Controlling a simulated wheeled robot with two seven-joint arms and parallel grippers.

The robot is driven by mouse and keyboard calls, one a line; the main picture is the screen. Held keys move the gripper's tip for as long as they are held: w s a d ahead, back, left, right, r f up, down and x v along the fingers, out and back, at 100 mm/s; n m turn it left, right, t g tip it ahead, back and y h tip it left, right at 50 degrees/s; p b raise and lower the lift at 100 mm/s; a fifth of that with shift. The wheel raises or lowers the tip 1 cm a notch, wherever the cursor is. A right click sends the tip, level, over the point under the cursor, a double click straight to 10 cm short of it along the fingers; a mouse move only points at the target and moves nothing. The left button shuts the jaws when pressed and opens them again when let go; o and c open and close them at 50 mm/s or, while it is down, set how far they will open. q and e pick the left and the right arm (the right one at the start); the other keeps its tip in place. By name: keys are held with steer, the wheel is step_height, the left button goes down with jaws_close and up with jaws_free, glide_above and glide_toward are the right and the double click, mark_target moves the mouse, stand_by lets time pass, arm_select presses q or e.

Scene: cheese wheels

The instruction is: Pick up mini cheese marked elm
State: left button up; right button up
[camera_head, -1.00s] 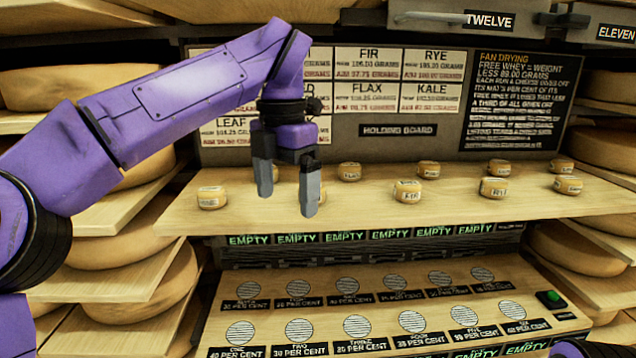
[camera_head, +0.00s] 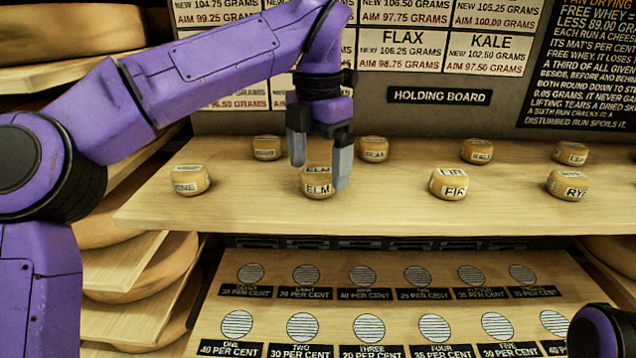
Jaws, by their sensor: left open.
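The mini cheese marked ELM (camera_head: 318,189) is a small round yellow cheese with a white label, on the front row of the wooden holding board (camera_head: 240,210). My left gripper (camera_head: 321,172) is open, pointing down, with its two grey fingers above and around the elm cheese. The right finger hides part of its right edge. Whether the fingers touch it I cannot tell. My right gripper does not show clearly; only a dark and purple rounded part of mine is at the lower right.
On the same row stand a cheese at the left (camera_head: 190,180), the FIR cheese (camera_head: 449,183) and the RYE cheese (camera_head: 566,185). Behind are the FLAX (camera_head: 374,149) and KALE (camera_head: 477,151) cheeses and others. A panel of numbered mats (camera_head: 390,310) lies below.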

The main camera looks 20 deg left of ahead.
arm_select(q)
steer(key=f, duration=0.1)
steer(key=w+f, duration=0.1)
steer(key=shift+f, duration=0.4)
steer(key=shift+s+r, duration=0.1)
steer(key=shift+s, duration=0.2)
steer(key=shift+c, duration=1.2)
steer(key=c, duration=0.9)
steer(key=shift+r, duration=0.1)
